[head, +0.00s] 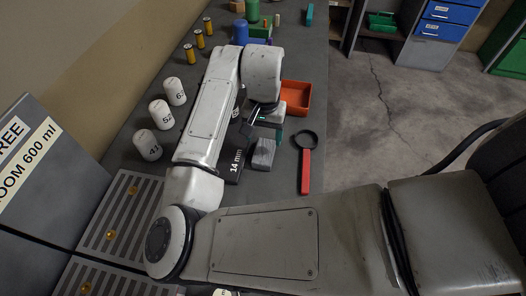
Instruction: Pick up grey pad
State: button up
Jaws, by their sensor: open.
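The grey pad (263,154) is a small, streaked grey block lying on the dark bench top, near the middle of the head view. My gripper (266,133) is just beyond it in the picture, pointing down at the end of my white arm. Its jaws are open, with dark teal fingers partly hidden by the wrist. The pad shows just below the fingers in the picture; I cannot tell the height gap between them or whether they touch.
A black block marked 14 mm (234,166) lies close left of the pad. A red-handled magnifier (306,165) lies to the right, an orange tray (297,97) behind. White numbered domes (148,145) and yellow cylinders (199,38) line the left. The bench's right edge is near the magnifier.

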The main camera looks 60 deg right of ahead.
aim_at(264, 151)
jog(key=f, duration=0.1)
jog(key=f+p, duration=0.1)
jog(key=f, duration=0.2)
jog(key=shift+s+a, duration=0.25)
jog(key=shift+a, duration=0.1)
jog(key=shift+f, duration=0.6)
jog(key=c, duration=0.8)
jog(key=shift+r, duration=0.55)
notch_tip(264, 151, up, 2)
jog(key=shift+s+d+r, duration=0.1)
jog(key=shift+r, duration=0.05)
jog(key=s+d+r+b, duration=0.1)
jog(key=s+d+r, duration=0.2)
jog(key=s+r, duration=0.6)
jog(key=s, duration=0.4)
jog(key=shift+s+r, duration=0.25)
jog(key=shift+r, duration=0.05)
